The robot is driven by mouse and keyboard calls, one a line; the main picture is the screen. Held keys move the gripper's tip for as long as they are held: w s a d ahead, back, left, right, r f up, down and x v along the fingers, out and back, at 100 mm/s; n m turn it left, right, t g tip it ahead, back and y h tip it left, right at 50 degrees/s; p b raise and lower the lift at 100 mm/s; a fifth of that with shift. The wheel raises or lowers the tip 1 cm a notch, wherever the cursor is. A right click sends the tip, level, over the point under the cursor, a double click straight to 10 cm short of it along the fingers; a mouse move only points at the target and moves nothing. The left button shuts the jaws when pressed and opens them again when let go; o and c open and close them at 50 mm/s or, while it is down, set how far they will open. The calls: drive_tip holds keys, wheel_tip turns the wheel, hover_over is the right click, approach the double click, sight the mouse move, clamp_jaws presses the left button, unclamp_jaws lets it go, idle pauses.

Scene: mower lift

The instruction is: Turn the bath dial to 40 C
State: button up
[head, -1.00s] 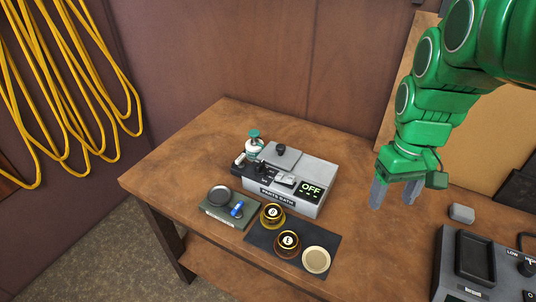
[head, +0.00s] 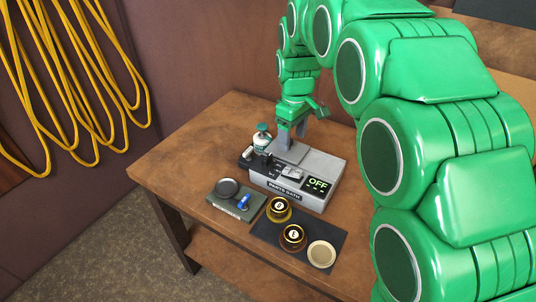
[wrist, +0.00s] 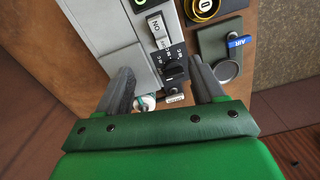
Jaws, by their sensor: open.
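The grey parts bath (head: 318,168) stands on the bench, its display reading OFF. Its black dial (wrist: 172,70) shows in the wrist view between my fingers, with white scale marks beside it; I cannot read its setting. A pale switch tab (wrist: 158,28) marked ON lies beside the dial. My gripper (wrist: 160,72) is open and empty, pointing down, its fingers on either side of the dial and apart from it in the picture. In the head view my gripper (head: 293,130) is above the back of the bath and hides the lid knob.
A white bottle with a teal top (head: 262,138) stands close behind the dial end. A green tray (head: 238,205) with a dark dish and blue item lies in front. Two amber round pieces (head: 293,236) and a pale dish (head: 321,254) sit on a dark mat. My arm covers the right side.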

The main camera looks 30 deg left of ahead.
drive_tip(key=n, duration=0.2)
hover_over(268, 156)
wheel_tip(268, 156, down, 3)
drive_tip(key=shift+r, duration=0.2)
drive_tip(key=shift+f, duration=3.8)
drive_tip(key=c, duration=1.1)
